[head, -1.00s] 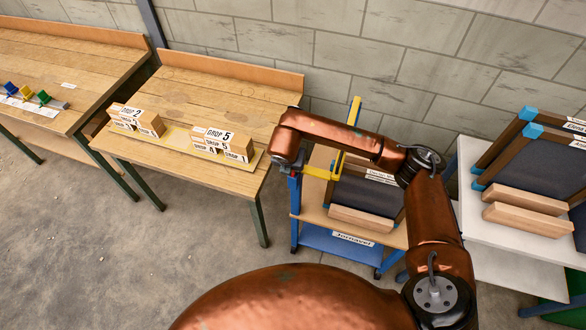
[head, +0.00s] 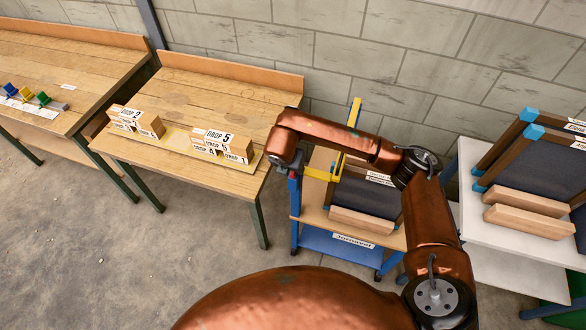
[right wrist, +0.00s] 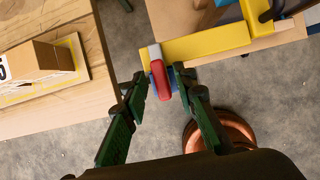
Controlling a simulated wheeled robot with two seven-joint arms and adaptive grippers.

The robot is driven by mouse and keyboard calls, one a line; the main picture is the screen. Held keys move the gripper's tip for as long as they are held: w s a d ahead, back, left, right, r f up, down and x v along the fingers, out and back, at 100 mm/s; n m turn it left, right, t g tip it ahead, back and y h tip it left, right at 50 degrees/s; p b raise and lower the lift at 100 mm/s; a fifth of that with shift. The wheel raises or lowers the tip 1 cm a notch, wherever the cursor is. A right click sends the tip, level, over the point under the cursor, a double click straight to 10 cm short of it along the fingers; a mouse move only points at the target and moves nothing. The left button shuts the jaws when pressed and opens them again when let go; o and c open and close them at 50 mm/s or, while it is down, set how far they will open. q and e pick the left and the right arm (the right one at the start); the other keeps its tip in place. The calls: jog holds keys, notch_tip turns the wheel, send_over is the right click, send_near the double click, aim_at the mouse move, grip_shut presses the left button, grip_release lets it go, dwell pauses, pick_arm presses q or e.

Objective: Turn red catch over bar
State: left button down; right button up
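The red catch (right wrist: 160,80) is in the right wrist view, at the left end of the yellow bar (right wrist: 212,42), next to a grey end piece. A bit of the catch shows in the head view (head: 293,175), below my right wrist. My left gripper is out of view.
The wooden table (head: 190,88) with labelled DROP boxes (head: 223,140) stands left of the cart (head: 340,245). A yellow upright (head: 350,130) rises by the cart's dark panel. A white table (head: 480,215) with framed panels is at right. Grey floor is clear in front.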

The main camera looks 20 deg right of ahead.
dwell(0.3)
jog(key=v, duration=1.2)
